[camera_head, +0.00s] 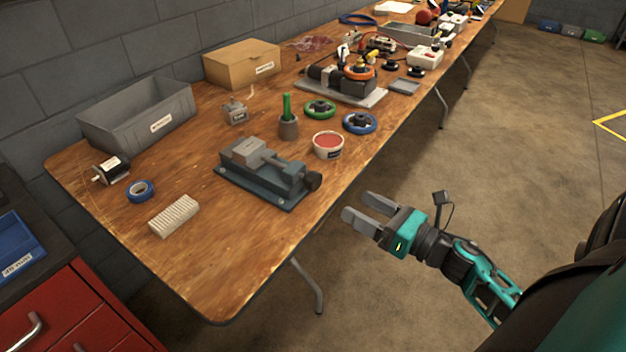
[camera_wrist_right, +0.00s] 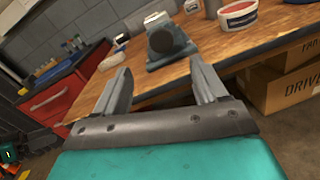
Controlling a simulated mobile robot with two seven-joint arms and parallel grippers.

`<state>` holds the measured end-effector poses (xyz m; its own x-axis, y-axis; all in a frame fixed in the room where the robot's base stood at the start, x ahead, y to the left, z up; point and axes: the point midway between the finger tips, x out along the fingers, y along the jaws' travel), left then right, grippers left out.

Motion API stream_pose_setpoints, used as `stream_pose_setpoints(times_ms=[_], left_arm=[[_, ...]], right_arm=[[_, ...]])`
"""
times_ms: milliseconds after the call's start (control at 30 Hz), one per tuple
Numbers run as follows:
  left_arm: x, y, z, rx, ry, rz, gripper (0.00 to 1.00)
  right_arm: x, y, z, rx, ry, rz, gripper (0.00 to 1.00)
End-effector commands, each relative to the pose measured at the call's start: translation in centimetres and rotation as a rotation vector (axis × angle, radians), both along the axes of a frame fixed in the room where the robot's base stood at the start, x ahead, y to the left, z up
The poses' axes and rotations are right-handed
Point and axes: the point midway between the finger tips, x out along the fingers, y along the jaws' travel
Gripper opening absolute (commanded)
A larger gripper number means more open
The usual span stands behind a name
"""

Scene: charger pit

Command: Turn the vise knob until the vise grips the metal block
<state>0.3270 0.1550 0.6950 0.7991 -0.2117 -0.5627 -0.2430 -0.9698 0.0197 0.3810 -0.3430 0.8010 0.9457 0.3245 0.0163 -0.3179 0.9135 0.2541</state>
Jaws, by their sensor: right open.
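The vise (camera_head: 262,184) is a dark blue-grey tool with a flat base on the wooden table, near its front edge. A light grey block (camera_head: 243,150) sits at its left end; whether the jaws touch it I cannot tell. The dark round knob (camera_head: 313,181) is at the vise's right end, facing the table edge. My right gripper (camera_head: 357,205) is open and empty, off the table edge to the right of the knob and apart from it. In the right wrist view the knob (camera_wrist_right: 161,41) shows ahead, between and beyond the open fingers (camera_wrist_right: 160,68).
A red-filled tub (camera_head: 328,146) and a green-handled tool in a holder (camera_head: 288,122) stand behind the vise. A white ribbed block (camera_head: 174,215) and blue tape (camera_head: 140,190) lie left. Cardboard boxes (camera_wrist_right: 290,90) sit below the table.

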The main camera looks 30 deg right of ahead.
Motion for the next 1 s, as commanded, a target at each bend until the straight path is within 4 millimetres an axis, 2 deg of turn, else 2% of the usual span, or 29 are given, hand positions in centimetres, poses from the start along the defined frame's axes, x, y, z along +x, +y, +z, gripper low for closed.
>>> stream_pose_setpoints(times_ms=[100, 233, 333, 700, 833, 1000], left_arm=[[0.1, -0.4, -0.1, -0.005, -0.005, -0.007, 0.81], [0.2, -0.4, 0.1, -0.006, -0.008, -0.007, 0.81], [0.2, -0.3, 0.2, -0.005, -0.008, -0.008, 0.81], [0.2, 0.2, 0.4, 0.005, -0.01, -0.001, 0.81], [0.1, 0.4, 0.3, 0.007, -0.007, 0.003, 0.81], [-0.2, 0.5, 0.0, 0.009, 0.001, 0.004, 0.81]], right_arm=[[-0.2, -0.5, -0.3, -0.183, -0.055, 0.043, 0.72], [0.0, -0.5, -0.2, -0.25, -0.077, 0.061, 0.72], [0.9, -0.1, -0.1, -0.252, -0.079, 0.064, 0.72], [7.8, 2.7, 0.0, -0.246, -0.078, 0.06, 0.72], [9.7, 3.5, 0.0, -0.247, -0.077, 0.06, 0.72], [11.2, 4.2, -0.1, -0.244, -0.076, 0.06, 0.72]])
